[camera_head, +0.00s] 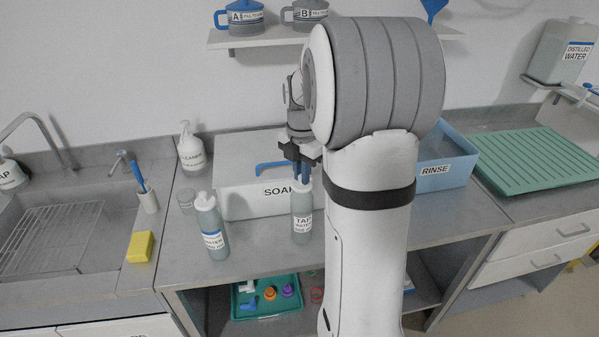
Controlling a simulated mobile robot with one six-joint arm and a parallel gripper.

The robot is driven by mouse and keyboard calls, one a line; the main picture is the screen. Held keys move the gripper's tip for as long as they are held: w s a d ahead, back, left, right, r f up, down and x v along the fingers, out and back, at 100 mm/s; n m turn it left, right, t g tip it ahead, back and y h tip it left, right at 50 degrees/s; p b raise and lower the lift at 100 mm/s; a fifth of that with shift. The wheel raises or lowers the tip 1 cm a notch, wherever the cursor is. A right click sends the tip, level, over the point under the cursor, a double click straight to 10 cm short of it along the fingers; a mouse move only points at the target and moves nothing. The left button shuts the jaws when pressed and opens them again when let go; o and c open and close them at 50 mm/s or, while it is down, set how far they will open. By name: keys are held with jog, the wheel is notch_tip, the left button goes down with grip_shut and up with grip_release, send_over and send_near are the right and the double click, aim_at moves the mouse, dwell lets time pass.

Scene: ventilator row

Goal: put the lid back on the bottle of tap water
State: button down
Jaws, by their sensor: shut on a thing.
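The bottle of tap water (302,222) is grey with a white label reading TAP. It stands upright on the counter in front of the soak box. A white lid (303,184) shows at the bottle's mouth. My arm covers the area just right of the bottle.
A similar bottle with a white top (211,228) stands to the left. The white SOAK box (240,165) with a blue handle is behind. A blue RINSE tub (445,175) is right of my arm. A teal tray (250,308) of coloured parts lies on the lower shelf.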

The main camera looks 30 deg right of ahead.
dwell(0.4)
jog(key=c, duration=0.9)
grip_release()
jog(key=shift+r, duration=0.1)
jog(key=shift+r+p, duration=2.55)
jog(key=shift+r, duration=0.85)
grip_shut()
